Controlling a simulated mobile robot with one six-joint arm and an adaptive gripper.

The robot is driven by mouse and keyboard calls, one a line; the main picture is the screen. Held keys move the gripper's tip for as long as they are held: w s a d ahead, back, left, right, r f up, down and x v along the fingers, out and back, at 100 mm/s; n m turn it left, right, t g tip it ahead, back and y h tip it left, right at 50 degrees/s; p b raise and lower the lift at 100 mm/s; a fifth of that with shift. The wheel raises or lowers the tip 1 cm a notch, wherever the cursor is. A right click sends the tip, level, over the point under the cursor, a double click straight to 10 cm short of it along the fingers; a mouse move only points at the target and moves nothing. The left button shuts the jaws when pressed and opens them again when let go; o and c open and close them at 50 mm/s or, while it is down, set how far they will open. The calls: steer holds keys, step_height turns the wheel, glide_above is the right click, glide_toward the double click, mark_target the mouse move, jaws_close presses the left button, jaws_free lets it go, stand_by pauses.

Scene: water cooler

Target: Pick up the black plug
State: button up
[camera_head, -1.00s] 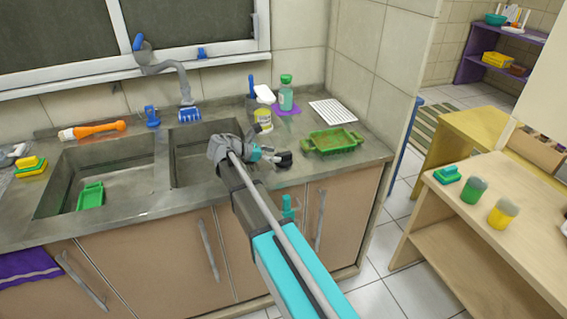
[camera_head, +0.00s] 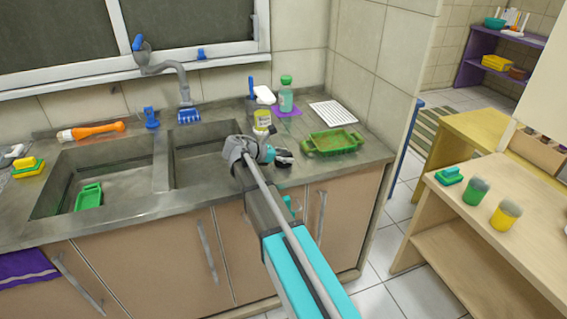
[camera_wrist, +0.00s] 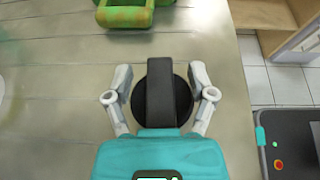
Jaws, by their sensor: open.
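The black plug (camera_wrist: 162,105) is a round disc with a wide upright grip bar. It sits on the grey counter right of the sink, partly hidden by my wrist in the wrist view. My gripper (camera_wrist: 160,74) is open, with one finger on each side of the plug. A gap shows between each finger and the grip bar. In the head view my gripper (camera_head: 283,154) is low over the counter and mostly hides the plug.
A green tray (camera_head: 333,143) lies just beyond the plug. A yellow-labelled jar (camera_head: 262,122) and a green-capped bottle (camera_head: 286,97) stand behind. The sink's right basin (camera_head: 205,165) is to the left. The counter's front edge is close.

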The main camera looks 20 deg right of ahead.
steer(key=shift+d+f, duration=0.15)
steer(key=shift+d, duration=0.2)
stand_by(0.3)
jaws_close()
